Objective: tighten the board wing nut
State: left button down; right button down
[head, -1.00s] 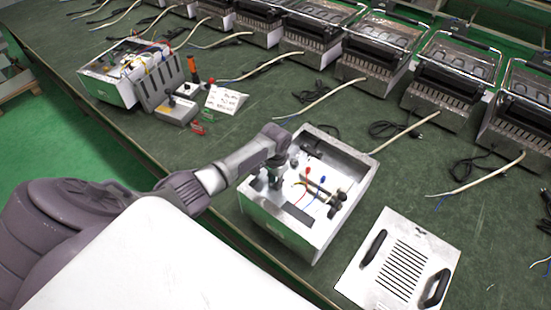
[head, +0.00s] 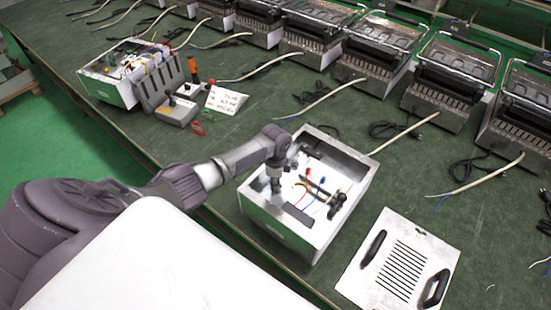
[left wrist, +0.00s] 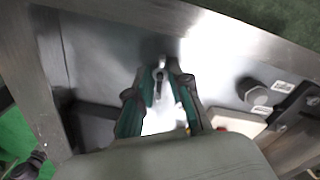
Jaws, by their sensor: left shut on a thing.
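An open metal box (head: 285,235) stands on the bench, with wires and small parts inside it. My left gripper (head: 275,186) reaches down into its left part. In the left wrist view the gripper (left wrist: 160,85) points at the box's bare metal inside, its fingertips close together around a small metal piece (left wrist: 160,72). This may be the board wing nut; it is too small to tell. The same piece is hidden by the gripper in the head view. My right gripper is not in view.
A slotted metal cover (head: 399,262) with two black handles lies right of the box. Another open unit (head: 110,85), a small grey box (head: 175,111) and a white card (head: 227,99) stand at the back left. Several grill units line the back. Bench between is mostly clear.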

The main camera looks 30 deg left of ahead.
pick_arm(q)
jog(key=m+b, duration=0.1)
jog(key=m, duration=0.4)
jog(key=shift+m, duration=0.3)
jog(key=m+b, duration=0.2)
jog(key=m, duration=0.4)
jog(key=m+b, duration=0.2)
jog(key=m, duration=0.4)
jog(key=shift+f+m, duration=0.1)
jog(key=shift+m, duration=0.2)
jog(key=shift+m+b, duration=1)
jog(key=shift+m, duration=1.5)
jog(key=c, duration=1.1)
grip_release()
jog(key=shift+r, duration=0.2)
notch_tip(320, 180, up, 12)
jog(key=shift+f, duration=0.1)
